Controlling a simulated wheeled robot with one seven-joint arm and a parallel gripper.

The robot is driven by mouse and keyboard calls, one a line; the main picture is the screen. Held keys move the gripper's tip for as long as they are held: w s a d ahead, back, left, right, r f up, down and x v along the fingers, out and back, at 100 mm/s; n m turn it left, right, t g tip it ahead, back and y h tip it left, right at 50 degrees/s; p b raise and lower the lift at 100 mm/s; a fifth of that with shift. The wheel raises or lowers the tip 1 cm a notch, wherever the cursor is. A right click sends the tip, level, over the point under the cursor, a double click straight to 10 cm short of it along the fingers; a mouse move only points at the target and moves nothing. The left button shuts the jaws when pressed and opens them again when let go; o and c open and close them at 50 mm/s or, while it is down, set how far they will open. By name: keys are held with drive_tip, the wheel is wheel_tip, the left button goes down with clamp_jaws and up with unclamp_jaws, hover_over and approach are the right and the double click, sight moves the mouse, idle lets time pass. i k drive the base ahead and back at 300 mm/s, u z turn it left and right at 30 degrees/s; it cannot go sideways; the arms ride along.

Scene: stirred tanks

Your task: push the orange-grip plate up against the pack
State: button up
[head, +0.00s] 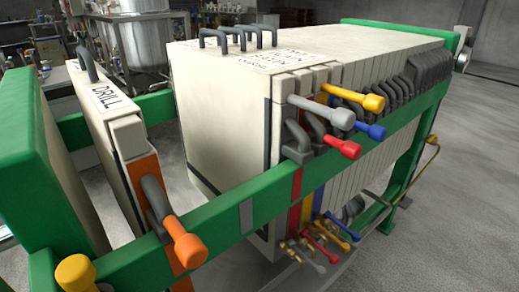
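The orange-grip plate (113,150) is a cream slab with a black top handle, a label reading "DRILL" and an orange side strip. Its orange grip (187,245) sticks out over the near green rail. It stands upright between the two rails, at the left. The pack (215,120) is a block of cream plates standing close together at the centre and right. Its nearest plates have grey, red, blue and yellow grips. A clear gap lies between the orange-grip plate and the pack. My gripper is not in view.
The near green rail (262,203) runs along the front, and a green end block (38,165) stands left of the orange-grip plate. A yellow knob (75,272) is at lower left. Small taps hang below the pack. The floor (460,190) at right is clear.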

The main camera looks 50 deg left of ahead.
sight(138, 160)
drive_tip(key=i, duration=1.45)
drive_tip(key=u, duration=4)
